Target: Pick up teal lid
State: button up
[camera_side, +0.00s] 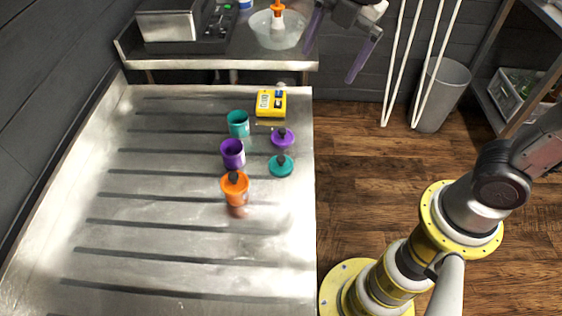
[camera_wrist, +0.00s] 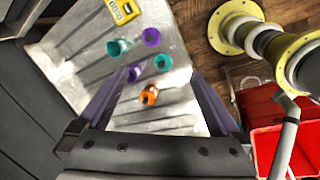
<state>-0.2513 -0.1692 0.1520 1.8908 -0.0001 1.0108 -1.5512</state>
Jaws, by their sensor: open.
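The teal lid (camera_side: 281,166) lies flat on the metal table with its dark knob up, near the table's right edge. It also shows in the wrist view (camera_wrist: 163,62). A purple lid (camera_side: 283,138) lies just behind it. An open teal cup (camera_side: 238,124) and an open purple cup (camera_side: 232,153) stand to the left. An orange cup (camera_side: 235,190) with an orange lid on it stands in front. My gripper (camera_side: 335,54) is open and empty, high above the far right of the table in the side view. Its two fingers frame the wrist view (camera_wrist: 158,108).
A yellow device (camera_side: 270,103) lies near the table's back edge. Behind is a counter with a metal box (camera_side: 168,24) and a clear bowl (camera_side: 277,32). A grey bin (camera_side: 443,95) stands on the floor. The table's front and left are clear.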

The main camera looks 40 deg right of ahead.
jog(key=w+a+f+n+g, duration=0.2)
jog(key=w+a+f+n, duration=0.1)
jog(key=w+a+f, duration=0.15)
jog(key=n+g, duration=0.1)
send_over(280, 159)
jog(key=shift+h, duration=0.4)
jog(key=f, duration=1.4)
jog(key=shift+a, duration=0.35)
jog(key=shift+d+f, duration=0.2)
jog(key=shift+f, duration=1.25)
jog(key=shift+d+f, duration=0.2)
jog(key=shift+f, duration=1.2)
jog(key=c, duration=1.3)
jog(key=shift+o, duration=0.2)
jog(key=shift+r, duration=0.15)
